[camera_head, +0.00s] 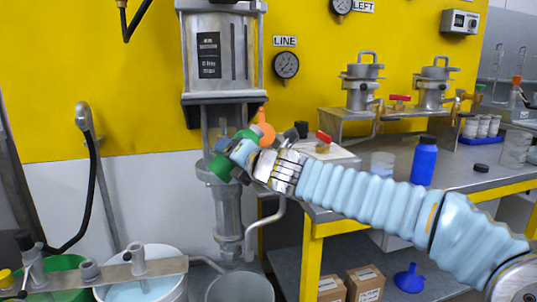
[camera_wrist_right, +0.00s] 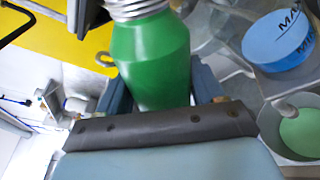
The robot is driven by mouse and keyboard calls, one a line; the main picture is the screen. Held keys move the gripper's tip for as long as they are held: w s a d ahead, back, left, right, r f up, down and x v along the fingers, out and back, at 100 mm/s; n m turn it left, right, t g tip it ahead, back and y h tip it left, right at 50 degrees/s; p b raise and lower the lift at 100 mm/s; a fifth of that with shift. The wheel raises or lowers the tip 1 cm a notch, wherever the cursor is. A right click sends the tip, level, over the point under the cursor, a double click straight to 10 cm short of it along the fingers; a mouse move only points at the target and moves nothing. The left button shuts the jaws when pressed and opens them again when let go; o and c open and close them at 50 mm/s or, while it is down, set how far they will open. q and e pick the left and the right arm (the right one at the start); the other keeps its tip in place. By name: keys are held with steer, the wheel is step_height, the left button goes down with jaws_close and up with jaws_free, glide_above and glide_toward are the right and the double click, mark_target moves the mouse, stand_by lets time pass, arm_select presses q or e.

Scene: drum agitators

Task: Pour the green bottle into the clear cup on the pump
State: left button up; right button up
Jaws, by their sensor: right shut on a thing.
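The green bottle (camera_head: 222,167) is held in my right gripper (camera_head: 240,152), in front of the pump (camera_head: 222,50) on the yellow wall. Green shows on both sides of the fingers. In the right wrist view the bottle (camera_wrist_right: 152,58) sits between the two blue-grey fingers, which are shut on it; a ribbed grey part is at its top end. I cannot make out the clear cup on the pump; the gripper and bottle cover that area. My left gripper is not in view.
The bench (camera_head: 480,180) at right holds a blue bottle (camera_head: 424,162), a clear container (camera_head: 382,163) and metal pots. A white bucket (camera_head: 145,290) and a green bucket (camera_head: 60,275) stand at lower left. A blue round thing marked MAX (camera_wrist_right: 280,40) shows in the wrist view.

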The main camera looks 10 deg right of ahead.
steer(key=shift+s+a+r+m, duration=0.1)
steer(key=shift+a+r+m, duration=0.1)
steer(key=shift+r+m, duration=0.3)
stand_by(1.2)
steer(key=shift+a+f+m+y+b, duration=0.2)
steer(key=shift+m+y+b, duration=0.1)
steer(key=shift+m, duration=0.5)
stand_by(1.8)
steer(key=shift+r+m+p, duration=0.3)
steer(key=shift+r+m, duration=0.35)
steer(key=shift+m, duration=0.15)
stand_by(1.7)
steer(key=shift+r, duration=0.2)
stand_by(1.0)
